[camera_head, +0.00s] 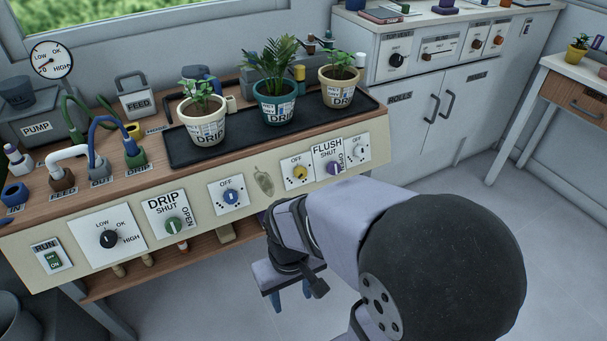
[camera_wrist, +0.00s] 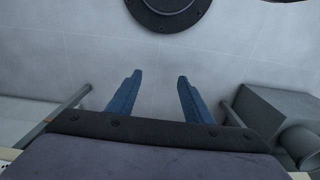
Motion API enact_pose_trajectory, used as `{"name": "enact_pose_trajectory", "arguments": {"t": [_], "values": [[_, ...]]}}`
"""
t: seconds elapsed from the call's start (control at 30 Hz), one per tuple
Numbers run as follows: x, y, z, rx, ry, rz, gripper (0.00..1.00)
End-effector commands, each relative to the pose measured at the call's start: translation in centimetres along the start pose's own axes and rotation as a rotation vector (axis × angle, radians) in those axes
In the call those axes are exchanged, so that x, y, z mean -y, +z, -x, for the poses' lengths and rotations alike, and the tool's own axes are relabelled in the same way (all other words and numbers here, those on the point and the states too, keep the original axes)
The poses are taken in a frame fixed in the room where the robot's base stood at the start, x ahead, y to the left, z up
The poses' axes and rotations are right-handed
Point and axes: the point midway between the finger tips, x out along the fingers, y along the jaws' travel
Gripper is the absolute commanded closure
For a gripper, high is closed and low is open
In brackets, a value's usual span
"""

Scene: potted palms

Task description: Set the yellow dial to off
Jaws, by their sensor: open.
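The yellow dial (camera_head: 300,173) sits on a small white plate marked OFF on the bench's front panel. It is right of the blue dial and left of the FLUSH plate. Its pointer is too small to read. My gripper (camera_head: 292,297) is below and in front of the panel, pointing down, apart from the dial. In the wrist view its two blue fingers (camera_wrist: 158,78) are spread with only floor between them. The wrist view does not show the dial.
The panel also bears a blue dial (camera_head: 231,196), a white dial (camera_head: 358,152), a purple FLUSH dial (camera_head: 333,168), a green DRIP dial (camera_head: 173,225) and a black dial (camera_head: 109,239). Potted plants stand on a black tray (camera_head: 240,142) above. The floor before the panel is clear.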

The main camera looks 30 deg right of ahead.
Motion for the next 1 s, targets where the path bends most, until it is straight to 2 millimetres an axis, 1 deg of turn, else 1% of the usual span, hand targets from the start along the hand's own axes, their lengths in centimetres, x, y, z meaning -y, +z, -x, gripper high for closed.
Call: {"name": "enact_pose_trajectory", "arguments": {"t": [0.07, 0.17, 0.27, 0.3, 0.37, 0.4, 0.5, 0.57, 0.6, 0.7, 0.8, 0.9, 1.0], "values": [[-0.5, -0.8, 0.3, -0.014, 0.007, -0.033, 0.54], [-1.7, -2.6, 0.6, -0.051, 0.024, -0.116, 0.54], [-3.6, -5.4, 1.0, -0.115, 0.040, -0.243, 0.54], [-4.5, -6.8, 1.1, -0.147, 0.042, -0.305, 0.54], [-6.0, -8.8, 1.2, -0.200, 0.041, -0.403, 0.54], [-7.0, -10.2, 1.2, -0.238, 0.034, -0.472, 0.54], [-9.5, -13.5, 1.1, -0.334, -0.007, -0.643, 0.54], [-10.8, -15.2, 1.0, -0.388, -0.047, -0.745, 0.54], [-11.5, -16.2, 0.9, -0.421, -0.080, -0.811, 0.54], [-13.2, -18.4, 0.6, -0.494, -0.184, -0.975, 0.54], [-14.4, -19.9, 0.3, -0.548, -0.320, -1.141, 0.54], [-15.2, -20.9, 0.3, -0.580, -0.484, -1.305, 0.54], [-15.5, -21.3, 0.4, -0.584, -0.667, -1.464, 0.54]]}}
